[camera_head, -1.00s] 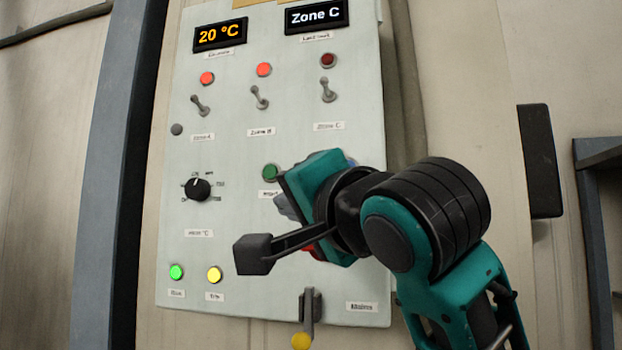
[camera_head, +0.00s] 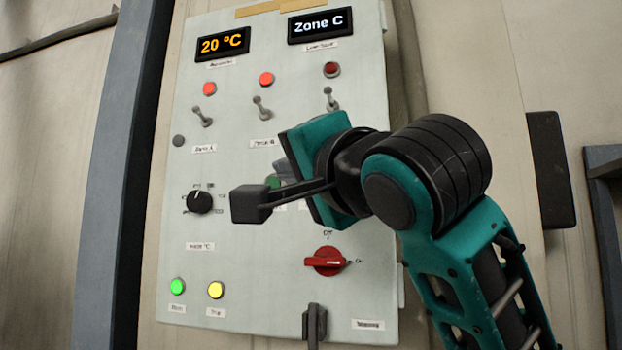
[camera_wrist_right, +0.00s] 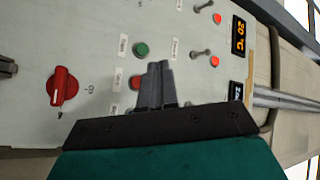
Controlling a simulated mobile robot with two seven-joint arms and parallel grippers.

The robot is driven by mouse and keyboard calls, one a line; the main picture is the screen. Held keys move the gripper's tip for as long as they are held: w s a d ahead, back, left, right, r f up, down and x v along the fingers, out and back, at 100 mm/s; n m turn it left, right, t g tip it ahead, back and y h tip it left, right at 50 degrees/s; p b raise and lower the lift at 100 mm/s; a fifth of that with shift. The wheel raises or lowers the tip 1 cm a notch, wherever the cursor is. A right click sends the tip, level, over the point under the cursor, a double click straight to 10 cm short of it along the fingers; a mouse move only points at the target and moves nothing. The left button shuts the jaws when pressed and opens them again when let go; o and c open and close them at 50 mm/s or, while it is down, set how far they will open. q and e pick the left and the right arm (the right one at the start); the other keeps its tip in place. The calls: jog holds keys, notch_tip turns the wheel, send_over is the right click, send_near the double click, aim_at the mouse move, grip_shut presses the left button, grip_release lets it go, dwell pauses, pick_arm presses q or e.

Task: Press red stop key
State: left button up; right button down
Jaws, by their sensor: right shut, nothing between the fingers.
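The red stop key (camera_wrist_right: 135,82) is a round red button on the pale control panel, partly covered by my fingers in the right wrist view. In the head view my right gripper hides it. My right gripper (camera_wrist_right: 157,68) is shut and empty, with its grey fingertips over or just beside the red key; I cannot tell whether they touch it. In the head view the gripper's teal body (camera_head: 318,165) is in front of the panel's right half. My left gripper is not in view.
A green button (camera_wrist_right: 140,49) sits beside the red key. A red rotary switch (camera_head: 326,262) is below my gripper in the head view. Toggle switches (camera_head: 262,108) and lamps are above, a black dial (camera_head: 199,201) is at left. A dark lever (camera_head: 314,322) sticks out at the bottom.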

jog(key=w+d, duration=0.2)
jog(key=w, duration=0.4)
jog(key=shift+p, duration=0.3)
dwell(1.3)
jog(key=shift+w, duration=0.15)
dwell(0.3)
jog(key=shift+w+d, duration=0.15)
jog(key=shift+w, duration=0.2)
jog(key=shift+w, duration=0.1)
dwell(0.4)
